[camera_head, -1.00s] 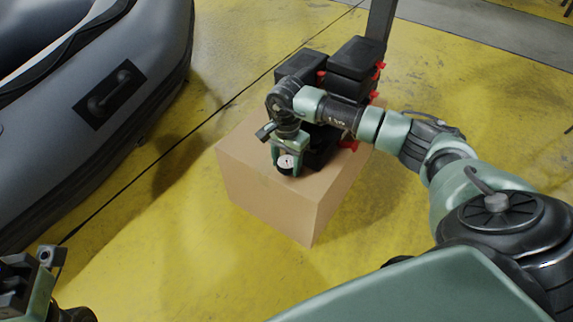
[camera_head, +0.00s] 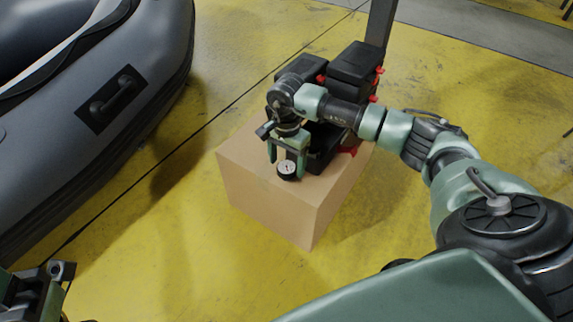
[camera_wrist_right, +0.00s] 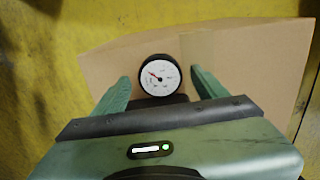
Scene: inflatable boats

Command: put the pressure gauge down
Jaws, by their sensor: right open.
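The pressure gauge (camera_head: 286,169) has a white dial and a black rim. It rests on top of the cardboard box (camera_head: 265,215), near its front edge. In the right wrist view the gauge (camera_wrist_right: 160,75) sits between the two green fingers, with a gap on each side. My right gripper (camera_head: 287,172) is open around it, with its fingers close above the box top; it also shows in the right wrist view (camera_wrist_right: 163,88). My left gripper (camera_head: 38,290) is partly in view at the lower left corner; its fingertips do not show clearly.
Several black cases (camera_head: 345,85) with red latches are stacked on the box behind my right gripper. A grey inflatable boat (camera_head: 150,60) with a black handle lies at the left. The yellow floor (camera_head: 170,240) between boat and box is clear.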

